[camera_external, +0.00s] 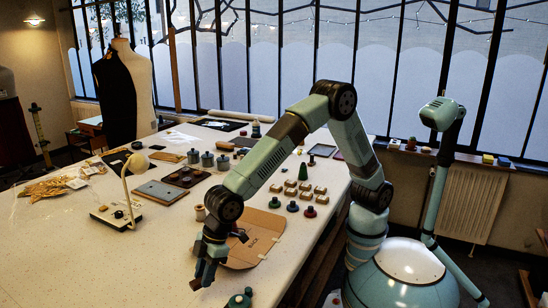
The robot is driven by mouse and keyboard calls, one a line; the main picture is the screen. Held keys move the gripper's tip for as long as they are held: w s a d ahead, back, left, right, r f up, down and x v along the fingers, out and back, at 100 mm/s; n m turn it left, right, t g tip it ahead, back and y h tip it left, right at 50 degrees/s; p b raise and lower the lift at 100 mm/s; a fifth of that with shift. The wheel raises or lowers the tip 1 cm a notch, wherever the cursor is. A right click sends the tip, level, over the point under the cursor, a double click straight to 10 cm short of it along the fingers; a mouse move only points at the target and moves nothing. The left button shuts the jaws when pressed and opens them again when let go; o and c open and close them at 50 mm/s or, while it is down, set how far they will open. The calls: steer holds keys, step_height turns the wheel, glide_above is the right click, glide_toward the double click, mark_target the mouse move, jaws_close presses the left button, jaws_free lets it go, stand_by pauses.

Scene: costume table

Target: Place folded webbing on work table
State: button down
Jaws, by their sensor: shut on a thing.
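My gripper (203,279) is low over the front part of the pale work table (110,262), left of the brown cardboard piece (262,228). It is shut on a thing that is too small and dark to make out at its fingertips. I cannot tell whether that thing is the folded webbing, or whether it touches the table. No other thing in view can be clearly picked out as folded webbing.
A beige lamp (128,205) and a grey tablet-like board (160,191) are left of my arm. Several small beige blocks (306,188) and dark knobbed pieces lie right of it. A teal knobbed piece (238,299) stands at the front. The front left tabletop is clear.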

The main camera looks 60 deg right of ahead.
mark_target(203, 296)
steer(key=shift+w+a+f, duration=0.25)
steer(key=shift+a+f, duration=0.1)
steer(key=shift+f, duration=0.15)
steer(key=shift+w+a+f, duration=0.2)
steer(key=shift+a+f, duration=0.1)
steer(key=shift+f, duration=1.65)
steer(key=shift+f, duration=0.3)
steer(key=c, duration=1)
jaws_free()
steer(key=shift+d+f, duration=0.1)
steer(key=shift+o, duration=0.7)
steer(key=shift+d+f, duration=0.1)
steer(key=shift+w, duration=0.1)
steer(key=shift+r, duration=0.4)
steer(key=v, duration=1.2)
